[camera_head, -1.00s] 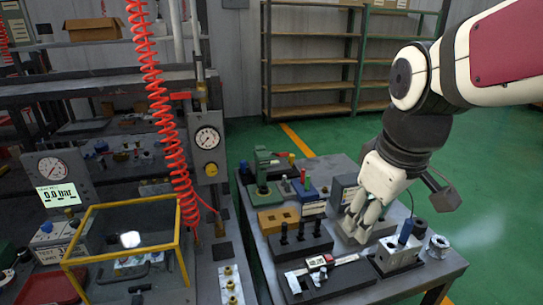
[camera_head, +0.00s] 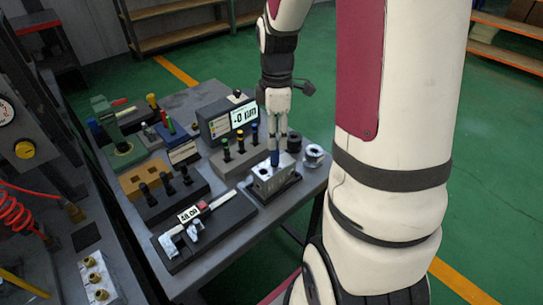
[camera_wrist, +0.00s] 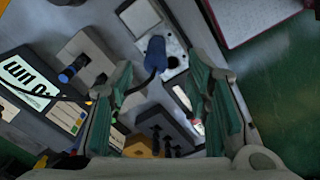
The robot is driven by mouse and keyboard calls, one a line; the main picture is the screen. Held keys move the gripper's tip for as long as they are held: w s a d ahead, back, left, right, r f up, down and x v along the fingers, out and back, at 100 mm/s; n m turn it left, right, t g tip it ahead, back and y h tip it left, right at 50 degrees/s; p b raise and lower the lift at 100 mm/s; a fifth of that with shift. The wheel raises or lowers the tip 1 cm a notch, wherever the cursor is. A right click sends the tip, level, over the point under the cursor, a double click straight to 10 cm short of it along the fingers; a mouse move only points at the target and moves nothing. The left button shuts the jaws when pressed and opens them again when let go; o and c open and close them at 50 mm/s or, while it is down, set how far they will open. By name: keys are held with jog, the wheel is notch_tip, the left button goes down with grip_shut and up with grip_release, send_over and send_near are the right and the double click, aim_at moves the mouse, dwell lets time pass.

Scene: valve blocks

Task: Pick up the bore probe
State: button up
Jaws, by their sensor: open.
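The bore probe has a blue handle (camera_head: 275,157) and stands upright in the metal valve block (camera_head: 272,181) near the right side of the bench. The blue handle (camera_wrist: 155,52) also shows in the wrist view, with a dark cable running left toward a display box (camera_wrist: 28,85). My gripper (camera_head: 277,140) points down directly above the probe. In the wrist view my gripper (camera_wrist: 165,92) is open, its green-padded fingers apart with nothing held between them. The blue handle lies ahead of the gap between them. The probe's lower end is hidden in the block.
A display gauge (camera_head: 228,118) stands behind the block, beside a holder with several coloured-top plugs (camera_head: 240,144). A caliper (camera_head: 200,215) lies on a dark base at the front left. Metal rings (camera_head: 314,152) stand right of the block. My arm covers the right side.

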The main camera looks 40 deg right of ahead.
aim_at(275, 155)
jog(key=f, duration=0.8)
jog(key=shift+w+d+f, duration=0.15)
jog(key=shift+w+f, duration=0.05)
jog(key=shift+f, duration=0.1)
grip_shut()
